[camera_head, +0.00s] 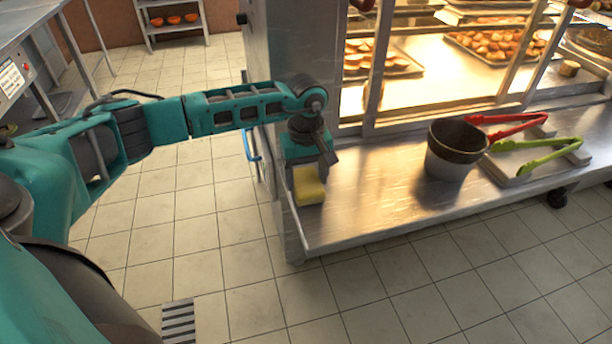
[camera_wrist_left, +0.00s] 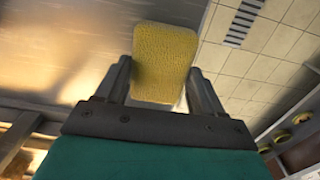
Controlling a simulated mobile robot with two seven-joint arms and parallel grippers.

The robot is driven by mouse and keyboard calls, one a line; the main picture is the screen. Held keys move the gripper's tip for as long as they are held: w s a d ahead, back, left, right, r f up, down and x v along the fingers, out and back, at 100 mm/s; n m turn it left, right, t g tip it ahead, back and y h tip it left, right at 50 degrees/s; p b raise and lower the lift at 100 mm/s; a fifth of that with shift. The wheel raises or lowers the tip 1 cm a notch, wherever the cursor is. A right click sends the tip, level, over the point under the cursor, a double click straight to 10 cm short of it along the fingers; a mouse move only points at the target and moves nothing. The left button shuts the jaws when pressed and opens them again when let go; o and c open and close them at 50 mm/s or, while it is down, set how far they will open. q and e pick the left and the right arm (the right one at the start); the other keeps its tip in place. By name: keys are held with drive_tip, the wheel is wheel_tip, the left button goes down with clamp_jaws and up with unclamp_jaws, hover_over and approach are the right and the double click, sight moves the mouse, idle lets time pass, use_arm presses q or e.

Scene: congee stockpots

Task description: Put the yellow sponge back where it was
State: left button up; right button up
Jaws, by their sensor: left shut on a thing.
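The yellow sponge (camera_head: 308,186) is at the left end of the steel counter shelf (camera_head: 375,205), below my left gripper (camera_head: 311,168). My left gripper points down and is shut on the sponge. In the left wrist view the sponge (camera_wrist_left: 165,62) sits between the two fingers of the gripper (camera_wrist_left: 160,90), with the shelf to one side and floor tiles to the other. I cannot tell whether the sponge touches the shelf. My right gripper is not in view.
A dark-rimmed pot (camera_head: 455,150) stands on the shelf to the right. Red tongs (camera_head: 508,124) and green tongs (camera_head: 537,150) lie beyond it. A lit display case (camera_head: 420,85) with trays of food rises behind the shelf. The shelf between sponge and pot is clear.

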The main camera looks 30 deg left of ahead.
sight(306, 180)
use_arm(q)
drive_tip(key=o, duration=0.9)
drive_tip(key=shift+f, duration=0.1)
drive_tip(key=shift+o, duration=0.2)
drive_tip(key=shift+r, duration=0.35)
wheel_tip(306, 180, up, 12)
drive_tip(key=p, duration=0.2)
drive_tip(key=shift+f+p, duration=0.15)
drive_tip(key=shift+p, duration=0.25)
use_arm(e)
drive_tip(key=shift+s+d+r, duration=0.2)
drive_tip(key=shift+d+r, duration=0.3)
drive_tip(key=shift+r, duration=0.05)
